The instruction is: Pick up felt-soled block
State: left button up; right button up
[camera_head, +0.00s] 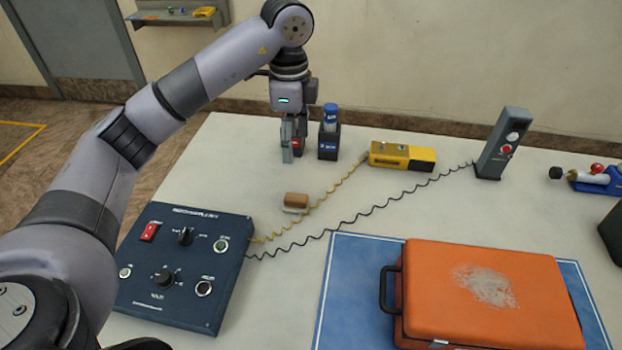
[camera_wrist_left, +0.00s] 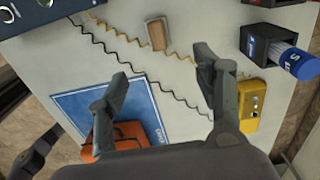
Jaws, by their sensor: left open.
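The felt-soled block (camera_head: 296,200) is a small brown block with a pale underside. It lies on the white table just behind the control box. It also shows near the top of the left wrist view (camera_wrist_left: 158,35), beyond the gap between the fingers. My left gripper (camera_head: 293,151) hangs over the back of the table, fingers down, behind the block and apart from it. In the left wrist view its two fingers (camera_wrist_left: 160,72) are spread with nothing between them. My right gripper is not in view.
A blue control box (camera_head: 175,318) sits front left, its coiled cords running past the block. A dark holder with a blue-capped bottle (camera_head: 329,130) stands beside my gripper. A yellow device (camera_head: 402,156), a grey switch post (camera_head: 497,150) and an orange case (camera_head: 490,300) stand to the right.

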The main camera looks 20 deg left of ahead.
pick_arm(q)
send_over(296, 197)
jog(key=f, duration=1)
jog(key=shift+w+a+f, duration=0.2)
jog(key=shift+w+f, duration=0.1)
jog(key=shift+f, duration=0.65)
jog(key=f, duration=0.3)
jog(key=f+p, duration=0.1)
jog(key=shift+s+d+f, duration=0.15)
jog(key=shift+s, duration=0.15)
jog(key=shift+w+f, duration=0.1)
jog(key=shift+f, duration=0.35)
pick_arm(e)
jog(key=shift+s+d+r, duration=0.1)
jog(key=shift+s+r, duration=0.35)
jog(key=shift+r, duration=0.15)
pick_arm(q)
jog(key=shift+c, duration=0.6)
jog(key=c, duration=1.1)
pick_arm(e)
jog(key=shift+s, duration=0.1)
